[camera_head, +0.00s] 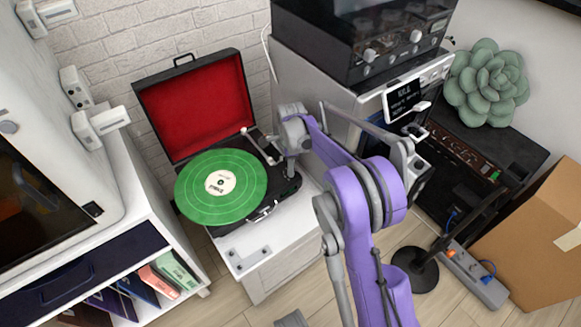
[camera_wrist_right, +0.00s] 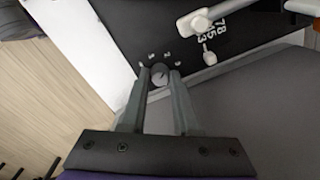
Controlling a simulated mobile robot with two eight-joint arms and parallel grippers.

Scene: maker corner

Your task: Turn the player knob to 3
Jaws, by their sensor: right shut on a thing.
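The player (camera_head: 268,209) is a black suitcase turntable with a red-lined open lid (camera_head: 195,105) and a green record (camera_head: 215,201) on it. My right gripper (camera_head: 289,178) reaches down to its right side. In the right wrist view, the round dark player knob (camera_wrist_right: 158,75) sits between the fingers of my right gripper (camera_wrist_right: 159,82), which are shut on it. A pale pointer line shows on the knob's face. Small white marks curve around the knob, too small to read surely. The fingers hide the knob's sides. My left gripper is not in view.
The tone arm (camera_head: 262,148) stands beside the record. Bigger speed numbers and a white lever (camera_wrist_right: 209,57) are near the knob. A white cabinet with a black machine (camera_head: 360,35) stands right of the player. A black lamp base (camera_head: 415,268) and a cardboard box (camera_head: 535,255) are at right.

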